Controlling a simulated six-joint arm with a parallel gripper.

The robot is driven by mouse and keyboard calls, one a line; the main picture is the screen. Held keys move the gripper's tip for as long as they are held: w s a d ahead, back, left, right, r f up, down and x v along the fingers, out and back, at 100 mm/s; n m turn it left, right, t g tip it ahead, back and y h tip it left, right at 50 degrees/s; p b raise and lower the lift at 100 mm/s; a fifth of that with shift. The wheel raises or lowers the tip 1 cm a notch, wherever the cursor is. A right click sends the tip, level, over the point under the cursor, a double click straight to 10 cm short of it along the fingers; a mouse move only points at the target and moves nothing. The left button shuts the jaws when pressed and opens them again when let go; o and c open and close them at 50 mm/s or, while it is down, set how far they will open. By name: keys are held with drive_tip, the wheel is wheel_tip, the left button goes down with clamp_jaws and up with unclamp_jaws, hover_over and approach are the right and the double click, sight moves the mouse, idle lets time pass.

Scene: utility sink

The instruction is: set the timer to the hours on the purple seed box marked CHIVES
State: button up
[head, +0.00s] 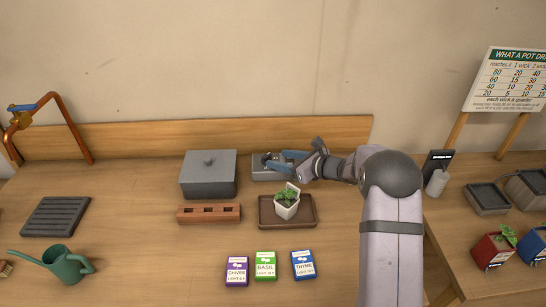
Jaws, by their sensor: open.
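The purple seed box marked CHIVES (236,271) stands at the front middle of the bench. A line starting with LIGHT is under its name, but the number is too small to read surely. A low grey box (262,175), which looks like the timer, sits at the back of the bench. My gripper (284,162) is at this box's top right, coming in from the right, with its jaws open. It covers part of the box's top, so the dial and its setting cannot be made out. I cannot tell whether the fingers touch it.
Green BASIL (265,266) and blue THYME (303,265) boxes stand beside CHIVES. A potted plant (287,207) on a brown tray (269,222) is in front of the grey box. A lidded grey box (208,179) and brown holed block (209,214) are to the left.

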sight(268, 157)
drive_tip(key=shift+p+x, duration=0.6)
drive_tip(key=shift+x, duration=1.55)
drive_tip(key=c, duration=1)
drive_tip(key=shift+c, duration=0.2)
drive_tip(key=shift+f+b, duration=0.15)
drive_tip(key=shift+b, duration=0.35)
drive_tip(key=shift+a+m+t+b, duration=0.15)
drive_tip(key=shift+m+t+b, duration=0.15)
drive_tip(key=shift+b, duration=0.25)
drive_tip(key=shift+s+m+h+b, duration=0.1)
drive_tip(key=shift+m+h+b, duration=0.2)
drive_tip(key=shift+h+b, duration=0.3)
drive_tip(key=shift+r+t, duration=0.2)
drive_tip(key=shift+t, duration=0.1)
